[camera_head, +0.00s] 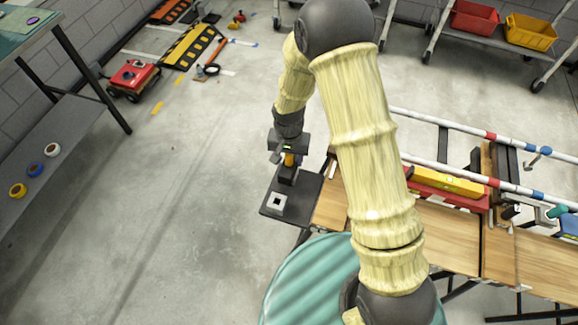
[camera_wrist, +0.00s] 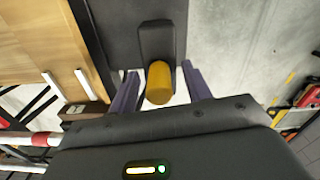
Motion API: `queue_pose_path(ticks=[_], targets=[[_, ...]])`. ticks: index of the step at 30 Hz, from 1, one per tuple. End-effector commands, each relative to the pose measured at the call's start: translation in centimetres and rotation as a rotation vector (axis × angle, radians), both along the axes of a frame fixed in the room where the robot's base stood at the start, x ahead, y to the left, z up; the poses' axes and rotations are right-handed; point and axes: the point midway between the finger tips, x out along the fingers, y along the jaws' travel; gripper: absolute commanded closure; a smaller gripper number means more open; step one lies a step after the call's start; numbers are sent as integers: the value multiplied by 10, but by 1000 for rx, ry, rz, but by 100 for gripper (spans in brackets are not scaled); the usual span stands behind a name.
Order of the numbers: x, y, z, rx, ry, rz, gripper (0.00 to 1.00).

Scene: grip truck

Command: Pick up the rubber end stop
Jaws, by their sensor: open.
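A short yellow-orange cylinder (camera_wrist: 159,83) sits at the near end of a black block (camera_wrist: 160,42); it looks like the rubber end stop, though I cannot be sure. The block rests on a dark plate (camera_wrist: 110,22) at the bench's end. In the wrist view my gripper (camera_wrist: 160,72) is open, with one purple-grey finger on each side of the cylinder and a gap to each. In the head view my gripper (camera_head: 288,152) is just above the cylinder (camera_head: 289,160) and the black block (camera_head: 287,176). The fingers are hard to make out there.
A white square with a dark centre (camera_head: 277,203) lies on the dark plate near the block. The wooden bench (camera_head: 445,238) extends right, bearing a red-and-yellow level-like item (camera_head: 446,182) and striped rails (camera_head: 460,172). Open concrete floor (camera_head: 190,190) lies to the left.

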Motion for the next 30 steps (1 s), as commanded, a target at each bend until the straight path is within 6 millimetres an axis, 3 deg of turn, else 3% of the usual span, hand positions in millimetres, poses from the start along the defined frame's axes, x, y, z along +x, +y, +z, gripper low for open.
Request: queue_pose_path(ticks=[5,12,23,30], targets=[[0,0,0,0,0,0,51],[0,0,0,0,0,0,98],[0,0,4,1,-1,0,100],[1,1,36,3,-4,0,100]])
